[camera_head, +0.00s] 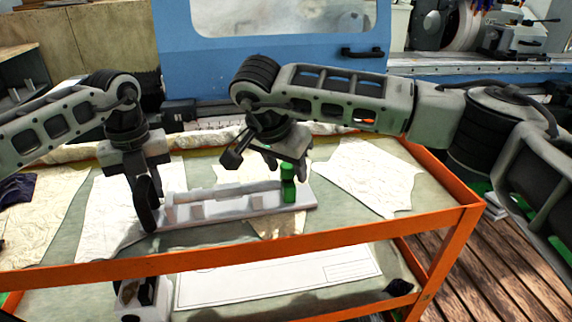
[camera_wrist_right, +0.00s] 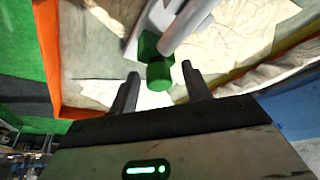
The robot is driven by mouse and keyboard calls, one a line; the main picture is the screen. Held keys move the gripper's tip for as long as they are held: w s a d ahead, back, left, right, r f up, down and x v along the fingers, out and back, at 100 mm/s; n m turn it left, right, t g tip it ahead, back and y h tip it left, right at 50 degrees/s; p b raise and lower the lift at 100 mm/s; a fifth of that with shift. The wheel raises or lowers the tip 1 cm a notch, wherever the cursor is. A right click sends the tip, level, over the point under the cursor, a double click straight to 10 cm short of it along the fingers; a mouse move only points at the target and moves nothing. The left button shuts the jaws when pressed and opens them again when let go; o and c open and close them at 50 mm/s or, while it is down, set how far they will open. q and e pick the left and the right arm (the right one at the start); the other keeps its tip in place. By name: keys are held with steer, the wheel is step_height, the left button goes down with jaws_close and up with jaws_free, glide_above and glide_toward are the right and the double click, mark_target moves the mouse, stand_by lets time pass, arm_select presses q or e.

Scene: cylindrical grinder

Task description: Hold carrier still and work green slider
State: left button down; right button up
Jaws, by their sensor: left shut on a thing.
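The carrier (camera_head: 235,208) is a long pale plate with raised blocks and a grey rod along it, lying on the cart's top. The green slider (camera_head: 289,185) stands upright at its right end. My left gripper (camera_head: 148,215) is shut on the carrier's left end. My right gripper (camera_head: 252,162) is above the carrier, just left of the green slider. In the right wrist view its two fingers (camera_wrist_right: 160,88) are apart, with the green slider (camera_wrist_right: 158,74) showing between and beyond them. I see no contact there, and the carrier (camera_wrist_right: 150,25) is only partly in view.
The cart has an orange rail (camera_head: 330,238) along its front and right edges. Crumpled pale sheets (camera_head: 372,175) lie on its green top. The blue grinder (camera_head: 280,60) stands behind the cart.

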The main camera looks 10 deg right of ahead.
steer(key=shift+r, duration=0.1)
steer(key=v, duration=1.2)
